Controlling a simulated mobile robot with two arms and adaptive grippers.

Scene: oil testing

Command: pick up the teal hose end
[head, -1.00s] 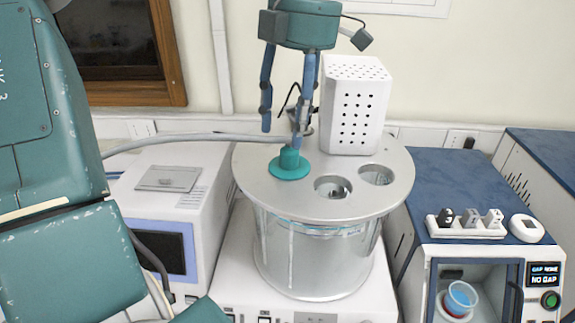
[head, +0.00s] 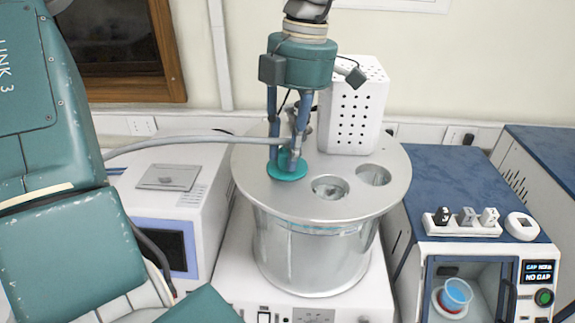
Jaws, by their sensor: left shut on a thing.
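The teal hose end (head: 287,169) stands on the round metal lid (head: 330,207) of a cylindrical bath. Its flat base shows, while its upper part is mostly hidden behind my fingers. A grey hose (head: 190,142) runs to it from the left. My left gripper (head: 287,158) points down from above, with its blue fingers on both sides of the hose end's neck, shut on it. The base appears to be at the lid's surface; I cannot tell if it is lifted. My right gripper is not in view.
The lid has two open round holes (head: 331,187) in front and to the right. A white perforated box (head: 354,108) stands close behind the gripper.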

